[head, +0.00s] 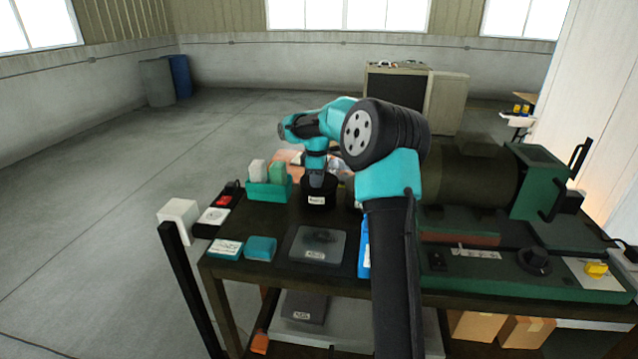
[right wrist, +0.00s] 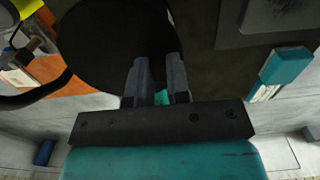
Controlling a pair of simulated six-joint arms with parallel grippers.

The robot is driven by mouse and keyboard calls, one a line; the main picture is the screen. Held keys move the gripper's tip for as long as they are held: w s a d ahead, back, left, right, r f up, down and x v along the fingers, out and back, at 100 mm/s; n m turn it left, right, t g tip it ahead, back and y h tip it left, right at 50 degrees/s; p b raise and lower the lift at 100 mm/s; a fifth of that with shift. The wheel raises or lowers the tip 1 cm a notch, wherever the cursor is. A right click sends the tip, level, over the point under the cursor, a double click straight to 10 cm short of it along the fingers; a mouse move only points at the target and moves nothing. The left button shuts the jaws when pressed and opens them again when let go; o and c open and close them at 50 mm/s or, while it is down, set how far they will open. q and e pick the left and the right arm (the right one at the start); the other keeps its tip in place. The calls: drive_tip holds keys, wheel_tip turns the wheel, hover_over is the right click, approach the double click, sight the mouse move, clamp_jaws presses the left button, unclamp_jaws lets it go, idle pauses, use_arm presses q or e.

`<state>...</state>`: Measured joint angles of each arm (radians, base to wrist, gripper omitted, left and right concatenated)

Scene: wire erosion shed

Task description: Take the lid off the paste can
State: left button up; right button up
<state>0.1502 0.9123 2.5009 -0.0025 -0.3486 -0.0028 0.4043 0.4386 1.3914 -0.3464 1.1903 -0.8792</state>
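The paste can (head: 318,199) is a short black round can with a white label, standing on the bench in the head view. In the right wrist view a large black disc, seemingly its top (right wrist: 100,40), lies beyond the fingers. My right gripper (head: 316,181) points down over the can, its fingertips at or just above the top. In the right wrist view my right gripper (right wrist: 158,62) shows two grey fingers with a narrow dark gap between them. I cannot make out whether a lid knob is in that gap. My left gripper is not in view.
A teal holder (head: 268,191) with white and green blocks stands left of the can. A dark grey plate (head: 317,245) lies in front of it, with a teal block (head: 260,248) to the left. The big green machine (head: 540,185) fills the bench's right side.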

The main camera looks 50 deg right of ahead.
clamp_jaws()
drive_tip(key=shift+r, duration=0.15)
drive_tip(key=shift+r, duration=1.7)
drive_tip(key=s+a+r, duration=0.1)
drive_tip(key=s+a, duration=0.9)
drive_tip(key=a, duration=0.2)
drive_tip(key=shift+s+r, duration=0.15)
drive_tip(key=shift+s, duration=0.2)
